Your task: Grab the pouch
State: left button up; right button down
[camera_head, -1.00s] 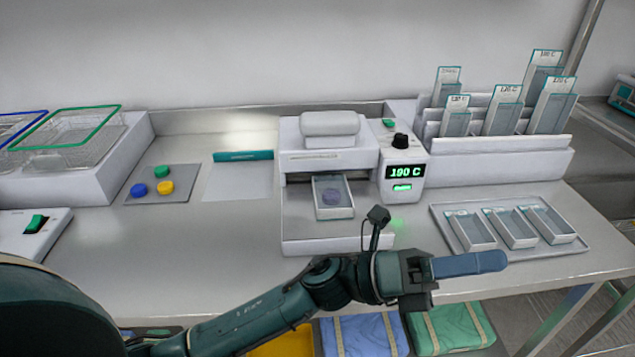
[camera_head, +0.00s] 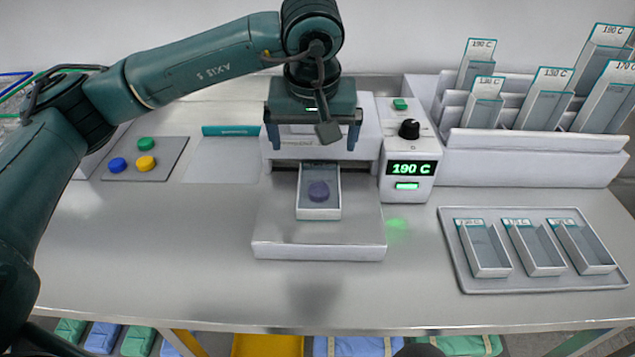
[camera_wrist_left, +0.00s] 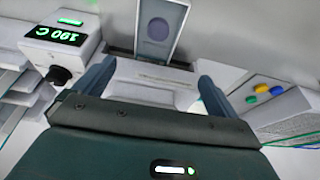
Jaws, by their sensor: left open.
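A pale, open-topped pouch (camera_head: 319,212) with a purple disc (camera_head: 318,190) in it lies in the mouth of the white sealing machine (camera_head: 320,247), its front end sticking out. The pouch also shows at the top of the left wrist view (camera_wrist_left: 160,48). My left gripper (camera_head: 312,142) is open and empty, pointing down over the machine, behind and above the pouch. It hides most of the machine's top. In the left wrist view its two fingers (camera_wrist_left: 157,72) stand wide apart, with a white part of the machine between them. My right gripper is not in view.
A control box (camera_head: 408,165) reading 190 C stands right of the machine. A tray (camera_head: 545,281) with 3 empty pouches lies at right. Coloured discs lie on a grey mat (camera_head: 168,170) at left. The front counter is clear.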

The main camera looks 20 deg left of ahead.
pick_arm(q)
send_over(319, 179)
jog(key=s, duration=0.2)
notch_tip(319, 179, down, 6)
jog(key=shift+a+f+p, duration=0.1)
jog(key=shift+f+p, duration=0.1)
jog(key=shift+p, duration=0.15)
jog(key=shift+d+p+x, duration=0.1)
jog(key=shift+p+x, duration=0.3)
jog(key=shift+x, duration=0.95)
jog(key=shift+d+p+x, duration=0.15)
jog(key=shift+p+x, duration=0.2)
jog(key=shift+x, duration=1)
jog(key=shift+w+d, duration=0.15)
jog(key=shift+c, duration=0.3)
jog(key=shift+r, duration=0.1)
jog(key=c, duration=1)
